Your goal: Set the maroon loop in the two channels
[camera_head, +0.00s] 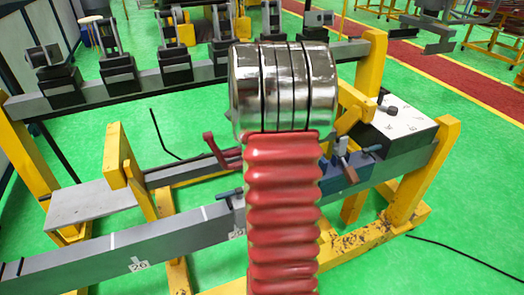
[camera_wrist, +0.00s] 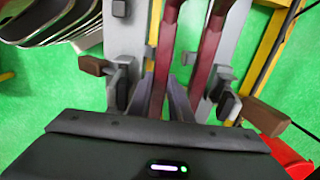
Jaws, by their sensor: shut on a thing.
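In the wrist view the maroon loop shows as two long, roughly parallel maroon bars (camera_wrist: 208,50) running away from the camera; its ends are out of frame or hidden. My gripper (camera_wrist: 161,92) is at the lower middle, with its narrow fingers around the left bar and shut on the loop. Grey rails (camera_wrist: 126,35) flank the bars. The two channels cannot be clearly made out, and whether the bars sit inside them or above them cannot be told. In the head view the gripper is hidden behind my arm.
In the wrist view clamps with brown handles stand left (camera_wrist: 93,65) and right (camera_wrist: 264,116) of the bars, close to my gripper. In the head view a yellow-legged frame has a grey front beam (camera_head: 150,245) and a white-topped block (camera_head: 405,122). Green floor surrounds it.

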